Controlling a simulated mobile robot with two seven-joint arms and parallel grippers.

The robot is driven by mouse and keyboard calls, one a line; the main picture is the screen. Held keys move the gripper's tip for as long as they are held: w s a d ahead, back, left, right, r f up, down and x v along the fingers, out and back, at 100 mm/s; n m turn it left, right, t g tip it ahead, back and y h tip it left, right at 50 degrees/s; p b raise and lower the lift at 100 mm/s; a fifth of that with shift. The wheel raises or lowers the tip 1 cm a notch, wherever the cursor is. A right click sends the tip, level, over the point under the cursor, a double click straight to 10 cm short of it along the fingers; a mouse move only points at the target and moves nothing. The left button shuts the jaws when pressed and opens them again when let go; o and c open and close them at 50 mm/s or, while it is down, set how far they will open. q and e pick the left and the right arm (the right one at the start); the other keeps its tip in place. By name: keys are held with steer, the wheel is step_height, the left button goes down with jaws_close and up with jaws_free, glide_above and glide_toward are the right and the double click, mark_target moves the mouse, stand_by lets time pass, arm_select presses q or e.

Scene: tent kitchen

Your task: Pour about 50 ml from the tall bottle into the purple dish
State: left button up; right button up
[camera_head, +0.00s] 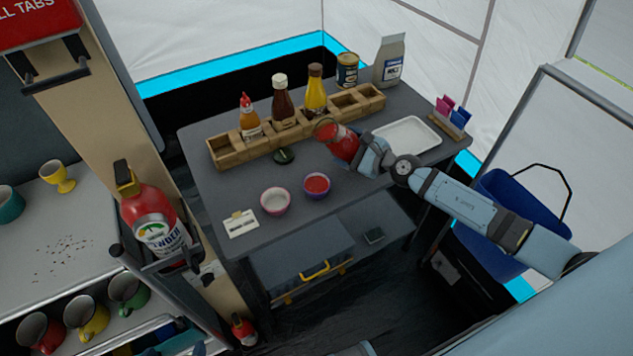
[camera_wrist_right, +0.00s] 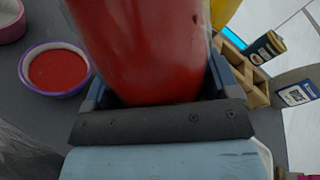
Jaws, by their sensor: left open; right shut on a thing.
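The tall bottle (camera_head: 342,142), with red contents, is tipped well over, its open end pointing up and left in the head view. My right gripper (camera_head: 370,158) is shut around it and holds it above the table. In the right wrist view the bottle (camera_wrist_right: 145,45) fills the space between the fingers; its mouth is out of that view. The purple dish (camera_head: 317,186) stands on the table below and left of the bottle and holds red sauce. It also shows in the right wrist view (camera_wrist_right: 82,87). I cannot make out a stream. My left gripper is not visible.
A pink-rimmed bowl (camera_head: 275,201) stands left of the purple dish, near a white card (camera_head: 240,223). A dark round lid (camera_head: 284,156) lies behind. A wooden rack (camera_head: 228,153) holds several sauce bottles. A white tray (camera_head: 408,136) lies at right.

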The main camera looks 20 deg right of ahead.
mark_target(339, 151)
steer(key=shift+r, duration=0.15)
steer(key=shift+a, duration=0.1)
steer(key=shift+s+a+f+m+y+b, duration=0.1)
steer(key=shift+a+f+m+y+b, duration=0.15)
steer(key=shift+a+m+b, duration=0.4)
steer(key=shift+s+a+m+b, duration=0.15)
steer(key=shift+a+m+b, duration=0.3)
steer(key=shift+m+b, duration=0.25)
steer(key=shift+m+t+y, duration=0.3)
steer(key=shift+m+y, duration=0.05)
steer(key=shift+m, duration=0.6)
steer(key=r, duration=0.1)
steer(key=a+r+p, duration=0.2)
steer(key=shift+s+r, duration=0.25)
steer(key=shift+r, duration=0.05)
steer(key=shift+s+a+m, duration=0.1)
steer(key=shift+a+m, duration=0.15)
steer(key=shift+m, duration=0.05)
steer(key=shift+s+a+r+m+y, duration=0.15)
steer(key=shift+a+r+m+y, duration=0.2)
steer(key=shift+a+m, duration=0.35)
steer(key=shift+d+r, duration=0.1)
